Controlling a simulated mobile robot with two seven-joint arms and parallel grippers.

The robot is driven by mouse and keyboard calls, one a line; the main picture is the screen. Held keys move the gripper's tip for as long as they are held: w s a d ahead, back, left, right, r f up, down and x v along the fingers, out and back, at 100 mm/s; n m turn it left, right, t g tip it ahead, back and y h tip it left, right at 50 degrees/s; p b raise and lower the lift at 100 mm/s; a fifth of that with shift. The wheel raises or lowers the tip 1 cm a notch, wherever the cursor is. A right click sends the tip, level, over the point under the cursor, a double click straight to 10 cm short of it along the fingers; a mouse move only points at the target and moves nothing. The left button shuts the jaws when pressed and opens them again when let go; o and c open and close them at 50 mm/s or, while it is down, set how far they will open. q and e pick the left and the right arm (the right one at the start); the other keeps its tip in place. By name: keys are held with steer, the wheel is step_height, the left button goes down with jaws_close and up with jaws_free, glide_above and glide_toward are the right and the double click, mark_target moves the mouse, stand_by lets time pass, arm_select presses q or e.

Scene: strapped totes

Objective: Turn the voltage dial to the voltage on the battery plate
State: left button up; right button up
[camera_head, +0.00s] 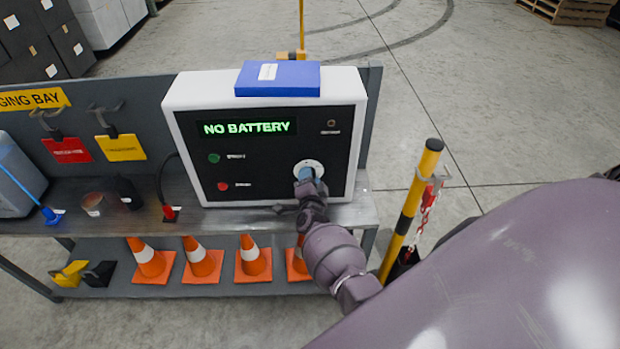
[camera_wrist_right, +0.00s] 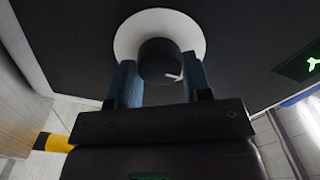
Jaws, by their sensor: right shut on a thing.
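The charger (camera_head: 265,130) is a white box with a black front on the bench, and its green display (camera_head: 246,128) reads NO BATTERY. The voltage dial is a dark knob on a white disc (camera_head: 301,165) at the lower right of the front. In the right wrist view the dark knob (camera_wrist_right: 158,60) shows a small white mark at its lower right. My right gripper (camera_head: 310,177) is at the dial, its blue fingers (camera_wrist_right: 157,84) shut on either side of the knob. Numbers around the dial cannot be read. No battery plate can be made out for certain. My left gripper is out of view.
A green button (camera_head: 214,158) and a red button (camera_head: 223,186) sit left of the dial. A blue box (camera_head: 277,80) lies on the charger. A grey case (camera_head: 15,180) stands at the bench's left end. Several cones stand on the shelf below. A yellow-black post (camera_head: 412,205) stands right of the bench.

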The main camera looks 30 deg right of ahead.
steer(key=o, duration=0.9)
